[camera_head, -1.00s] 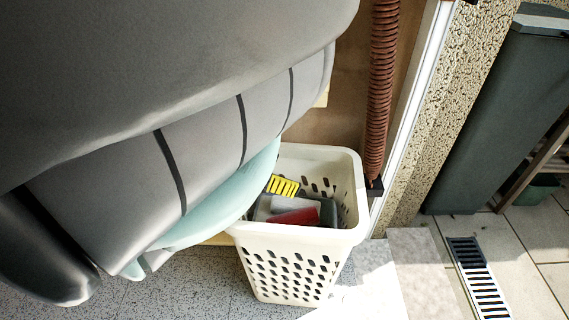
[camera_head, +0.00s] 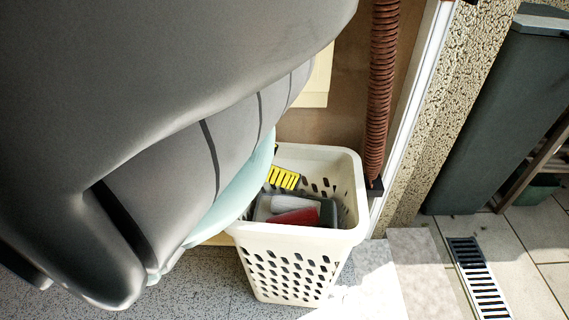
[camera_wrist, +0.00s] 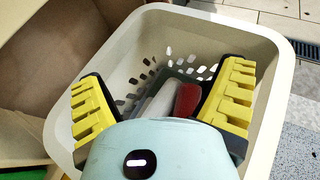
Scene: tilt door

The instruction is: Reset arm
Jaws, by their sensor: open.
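My gripper (camera_wrist: 166,105) shows in the wrist view with its two yellow ribbed fingers spread wide apart, open with nothing held between them. Its pale teal body fills the bottom middle of that view. In the head view one yellow finger of my gripper (camera_head: 283,178) shows over the white basket, and my grey arm covers the left half of the picture. The fingers are above the basket opening; whether they reach below its rim I cannot tell.
The white perforated basket (camera_head: 293,240) stands on the speckled floor, holding a red and grey item (camera_head: 297,216). A brown spring (camera_head: 381,90) hangs beside a white door frame (camera_head: 410,95). A dark green bin (camera_head: 500,110) and a floor drain (camera_head: 478,275) are at the right.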

